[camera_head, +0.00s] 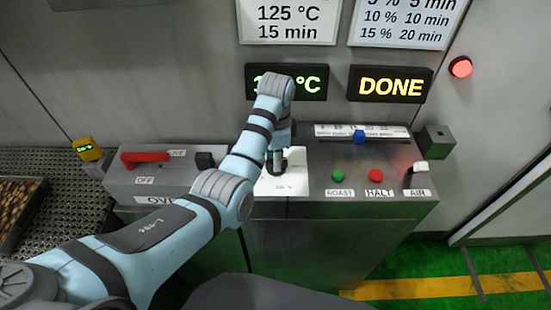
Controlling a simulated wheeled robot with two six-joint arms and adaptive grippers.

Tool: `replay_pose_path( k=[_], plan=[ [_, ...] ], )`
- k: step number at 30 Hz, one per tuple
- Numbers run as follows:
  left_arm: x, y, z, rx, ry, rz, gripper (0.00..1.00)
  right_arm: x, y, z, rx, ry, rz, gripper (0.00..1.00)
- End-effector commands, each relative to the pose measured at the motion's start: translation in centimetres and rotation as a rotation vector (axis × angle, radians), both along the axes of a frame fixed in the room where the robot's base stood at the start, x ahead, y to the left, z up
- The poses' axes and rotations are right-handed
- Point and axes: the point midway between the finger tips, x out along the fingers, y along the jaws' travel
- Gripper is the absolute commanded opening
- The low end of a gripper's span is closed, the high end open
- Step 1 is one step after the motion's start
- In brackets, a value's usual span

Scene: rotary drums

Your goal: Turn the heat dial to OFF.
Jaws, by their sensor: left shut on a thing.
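My left arm reaches in from the lower left to the control console. My left gripper (277,166) points down at the white dial plate (294,182) and is shut on what appears to be the heat dial. The gripper and forearm cover the dial, so its pointer and the OFF mark cannot be read. Part of a printed marking shows at the plate's lower edge. My right gripper is not in view.
A DONE display (390,84) and a lit red lamp (460,67) are behind.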

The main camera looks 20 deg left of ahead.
Motion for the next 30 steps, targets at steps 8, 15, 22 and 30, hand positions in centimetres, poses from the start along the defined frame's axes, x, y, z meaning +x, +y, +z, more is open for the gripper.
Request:
replay_pose_path(
  k=[8,15,22,30],
  plan=[
    [0.21,0.01,0.26,-0.001,-0.008,0.26,0.0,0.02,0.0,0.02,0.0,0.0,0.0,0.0],
    [0.25,0.01,0.3,-0.002,-0.01,0.488,0.0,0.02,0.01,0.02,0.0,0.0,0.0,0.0],
    [0.29,0.02,0.34,-0.003,-0.011,0.707,0.0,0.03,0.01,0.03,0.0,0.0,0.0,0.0],
    [0.33,0.03,0.38,-0.004,-0.011,0.962,0.0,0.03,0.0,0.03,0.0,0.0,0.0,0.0]
  ],
)
